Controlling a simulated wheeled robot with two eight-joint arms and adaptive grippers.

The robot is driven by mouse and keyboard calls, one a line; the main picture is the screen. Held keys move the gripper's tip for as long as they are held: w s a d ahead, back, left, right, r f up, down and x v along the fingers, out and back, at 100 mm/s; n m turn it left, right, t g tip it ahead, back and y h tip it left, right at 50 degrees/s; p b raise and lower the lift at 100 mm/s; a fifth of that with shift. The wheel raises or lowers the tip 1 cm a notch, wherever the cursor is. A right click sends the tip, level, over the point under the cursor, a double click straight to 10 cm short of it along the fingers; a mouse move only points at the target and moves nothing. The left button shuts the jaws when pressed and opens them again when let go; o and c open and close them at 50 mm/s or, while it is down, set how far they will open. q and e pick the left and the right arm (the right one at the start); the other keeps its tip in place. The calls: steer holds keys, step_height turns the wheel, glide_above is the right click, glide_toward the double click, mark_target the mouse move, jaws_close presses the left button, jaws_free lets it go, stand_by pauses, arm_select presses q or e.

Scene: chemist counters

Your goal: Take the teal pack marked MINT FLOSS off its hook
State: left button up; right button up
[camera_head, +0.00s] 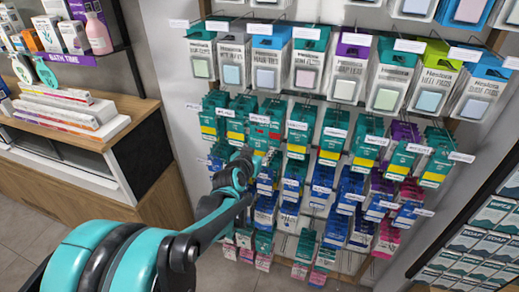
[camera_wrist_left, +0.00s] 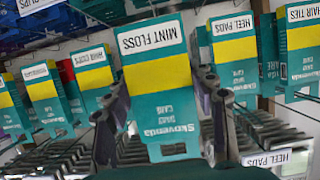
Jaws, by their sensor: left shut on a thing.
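The teal pack marked MINT FLOSS (camera_wrist_left: 156,72) is large in the middle of the left wrist view, with a white label and a yellow band. My left gripper (camera_wrist_left: 164,92) has one finger on each side of the pack and is shut on it. In the head view my left gripper (camera_head: 254,162) is at the left part of the hanging rows. There the pack is hard to pick out behind the gripper. I cannot tell whether it still hangs on its hook. My right gripper is in neither view.
HEEL PADS packs (camera_wrist_left: 236,50) hang close at the right in the wrist view, and other teal packs (camera_wrist_left: 92,75) at the left. In the head view, blue packs (camera_head: 265,208) hang below and larger boxes (camera_head: 268,65) above. A wooden counter (camera_head: 140,108) stands left.

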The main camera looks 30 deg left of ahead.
arm_select(q)
steer(key=shift+s, duration=0.1)
steer(key=s+d+p, duration=0.1)
steer(key=s, duration=0.5)
steer(key=shift+s+d, duration=0.35)
steer(key=shift+w+f, duration=0.1)
